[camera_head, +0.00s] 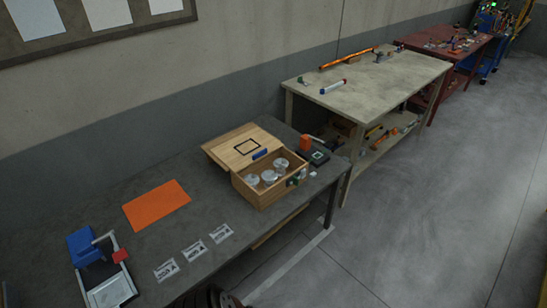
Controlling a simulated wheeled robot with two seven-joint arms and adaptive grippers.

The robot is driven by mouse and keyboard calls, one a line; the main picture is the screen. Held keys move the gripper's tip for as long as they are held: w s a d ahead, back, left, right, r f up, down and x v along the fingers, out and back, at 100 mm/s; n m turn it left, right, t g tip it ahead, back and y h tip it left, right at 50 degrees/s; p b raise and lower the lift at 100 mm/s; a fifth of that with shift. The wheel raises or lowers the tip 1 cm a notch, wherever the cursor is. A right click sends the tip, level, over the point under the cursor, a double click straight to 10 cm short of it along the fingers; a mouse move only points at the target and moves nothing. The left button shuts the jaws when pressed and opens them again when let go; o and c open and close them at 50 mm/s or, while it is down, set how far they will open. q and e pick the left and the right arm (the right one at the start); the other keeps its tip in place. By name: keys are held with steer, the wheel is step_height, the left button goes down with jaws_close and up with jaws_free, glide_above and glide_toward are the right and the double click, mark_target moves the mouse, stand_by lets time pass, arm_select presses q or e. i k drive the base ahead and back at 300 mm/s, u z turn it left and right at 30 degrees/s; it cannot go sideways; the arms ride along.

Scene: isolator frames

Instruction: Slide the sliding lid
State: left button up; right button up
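A light wooden box (262,195) stands on the dark grey table. Its wooden sliding lid (222,152) lies off toward the back left, so the front part of the box is open. The lid carries a black square outline and a blue strip (261,154) near its front edge. Round silvery pieces (269,177) show inside the open part. Neither of my grippers shows in the head view, and nothing is seen touching the lid or the box.
The dark grey table (190,212) also bears an orange sheet (156,204), small printed packets (193,250), a blue-and-silver device (88,247) and a black device (319,157). A pale workbench (370,85) stands behind to the right. Floor at right is clear.

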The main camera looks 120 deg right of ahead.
mark_target(241, 152)
steer(key=z, duration=3.75)
steer(key=k, duration=0.55)
steer(key=z, duration=1)
steer(key=i, duration=1.8)
steer(key=u, duration=0.5)
